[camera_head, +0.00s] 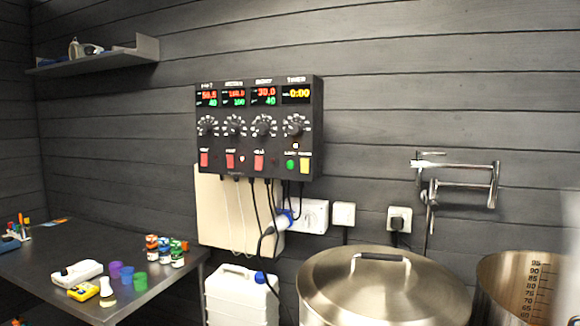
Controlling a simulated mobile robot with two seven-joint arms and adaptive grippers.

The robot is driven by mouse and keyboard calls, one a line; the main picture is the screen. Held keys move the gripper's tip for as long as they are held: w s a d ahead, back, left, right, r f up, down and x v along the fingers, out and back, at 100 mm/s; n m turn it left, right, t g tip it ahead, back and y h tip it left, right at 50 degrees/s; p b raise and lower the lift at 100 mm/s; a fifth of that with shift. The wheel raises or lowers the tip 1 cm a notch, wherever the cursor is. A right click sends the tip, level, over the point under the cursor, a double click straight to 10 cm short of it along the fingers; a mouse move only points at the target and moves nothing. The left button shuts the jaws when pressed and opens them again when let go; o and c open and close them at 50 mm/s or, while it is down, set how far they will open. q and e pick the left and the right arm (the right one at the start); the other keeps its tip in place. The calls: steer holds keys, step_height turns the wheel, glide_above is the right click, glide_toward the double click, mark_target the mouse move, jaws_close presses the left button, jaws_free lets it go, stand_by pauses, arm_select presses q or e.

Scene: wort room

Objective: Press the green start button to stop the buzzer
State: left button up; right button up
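A dark control panel (259,128) hangs on the grey plank wall near the middle of the view. The green button (291,164) is at its lower right, just left of a yellow button (305,165). Further left along the same row are several red switches (230,161). Above them are black dials (264,128) and lit displays; the rightmost timer display (296,94) reads 0:00 in yellow. Neither of my grippers shows in this view, and nothing covers the green button.
Below the panel are cables, a beige board (212,200) and wall sockets (314,216). A large lidded steel kettle (384,290) and an open pot (520,290) stand at the front right, beside a white canister (238,296). A metal table (40,265) with small items is at left.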

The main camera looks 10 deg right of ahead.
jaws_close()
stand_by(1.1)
